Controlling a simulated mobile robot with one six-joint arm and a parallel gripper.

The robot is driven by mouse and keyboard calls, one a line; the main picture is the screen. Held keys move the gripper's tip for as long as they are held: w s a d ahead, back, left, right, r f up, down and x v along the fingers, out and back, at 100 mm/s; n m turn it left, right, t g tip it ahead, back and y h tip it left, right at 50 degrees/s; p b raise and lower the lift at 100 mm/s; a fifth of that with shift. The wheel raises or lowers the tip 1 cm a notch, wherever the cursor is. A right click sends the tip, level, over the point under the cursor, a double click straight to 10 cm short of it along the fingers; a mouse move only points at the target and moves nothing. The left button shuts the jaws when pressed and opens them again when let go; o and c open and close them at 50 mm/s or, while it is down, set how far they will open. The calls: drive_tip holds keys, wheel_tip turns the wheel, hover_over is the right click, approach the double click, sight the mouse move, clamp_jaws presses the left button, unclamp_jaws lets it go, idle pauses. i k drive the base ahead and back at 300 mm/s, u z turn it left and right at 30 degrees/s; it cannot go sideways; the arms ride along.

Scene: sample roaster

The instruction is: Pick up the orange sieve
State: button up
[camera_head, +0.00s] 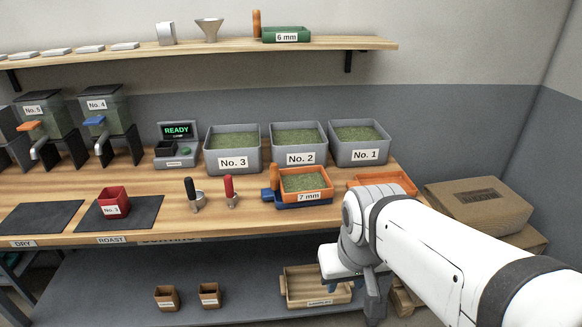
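The orange sieve (322,192) is marked "7 mm" and holds green beans. It sits on top of a blue tray or sieve (290,206) near the front of the wooden bench, with an upright orange-brown handle (274,177) at its left. My arm comes in from the lower right. My gripper (350,285) is at the arm's end, in front of the bench and below and right of the sieve in the picture, apart from it. Its fingers are not clearly seen, so I cannot tell whether they are open.
A second orange tray (385,180) is partly hidden behind my arm. Grey bins No. 3 (232,163), No. 2 (300,159) and No. 1 (366,156) stand behind. A cardboard box (480,205) is right. A wooden crate (305,301) is below.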

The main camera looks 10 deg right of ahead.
sight(308, 183)
drive_tip(key=i, duration=1)
drive_tip(key=z, duration=1.15)
drive_tip(key=k, duration=1.55)
drive_tip(key=u, duration=0.55)
drive_tip(key=i, duration=1)
drive_tip(key=u, duration=0.05)
